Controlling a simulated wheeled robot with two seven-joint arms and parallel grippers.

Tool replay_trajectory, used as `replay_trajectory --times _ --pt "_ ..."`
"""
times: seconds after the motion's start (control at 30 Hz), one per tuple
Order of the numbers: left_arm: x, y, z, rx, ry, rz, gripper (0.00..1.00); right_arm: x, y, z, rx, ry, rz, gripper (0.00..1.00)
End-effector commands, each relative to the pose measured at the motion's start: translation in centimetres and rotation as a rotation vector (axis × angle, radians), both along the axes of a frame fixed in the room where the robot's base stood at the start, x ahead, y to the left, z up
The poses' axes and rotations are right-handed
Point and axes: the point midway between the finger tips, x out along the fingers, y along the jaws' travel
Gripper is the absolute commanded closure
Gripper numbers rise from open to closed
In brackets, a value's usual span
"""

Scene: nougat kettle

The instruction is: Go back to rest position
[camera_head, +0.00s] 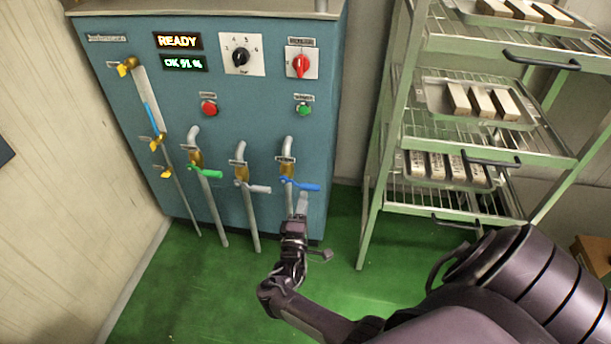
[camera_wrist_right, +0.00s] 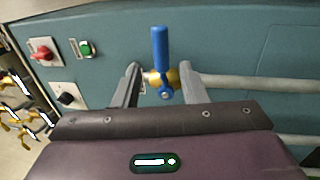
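My right gripper (camera_head: 301,203) is in front of the blue-handled valve (camera_head: 302,186), low on the teal machine panel (camera_head: 260,115). In the right wrist view, the two fingers (camera_wrist_right: 160,78) are spread apart. The brass body of the valve shows between the fingertips, and its blue lever (camera_wrist_right: 160,48) extends past them. I cannot tell whether a finger touches the valve. Nothing is clamped between the fingers. In the head view the blue lever points right. My left gripper is not in view.
Beside it are a white-handled valve (camera_head: 256,187) and a green-handled valve (camera_head: 205,172) on grey pipes. The panel has a READY display (camera_head: 178,41) and a red selector (camera_head: 300,64). A green rack (camera_head: 374,190) with trays stands at right. Green floor (camera_head: 190,300) is clear at lower left.

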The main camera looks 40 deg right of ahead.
Motion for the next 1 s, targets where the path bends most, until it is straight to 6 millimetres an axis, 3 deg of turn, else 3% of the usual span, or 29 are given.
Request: replay_trajectory --times 0.2,0.77,0.87,1.0 --pt "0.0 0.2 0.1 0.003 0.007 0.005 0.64 -0.9 1.0 -0.3 0.000 0.000 0.000 0.62" --pt "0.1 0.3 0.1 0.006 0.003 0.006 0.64 -0.9 1.0 -0.5 0.028 -0.006 0.007 0.62" --pt "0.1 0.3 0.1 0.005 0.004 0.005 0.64 -1.1 1.0 -1.9 0.165 -0.025 0.036 0.62" --pt "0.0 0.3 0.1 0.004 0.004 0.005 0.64 -1.5 3.0 -5.4 0.566 -0.047 0.122 0.62"
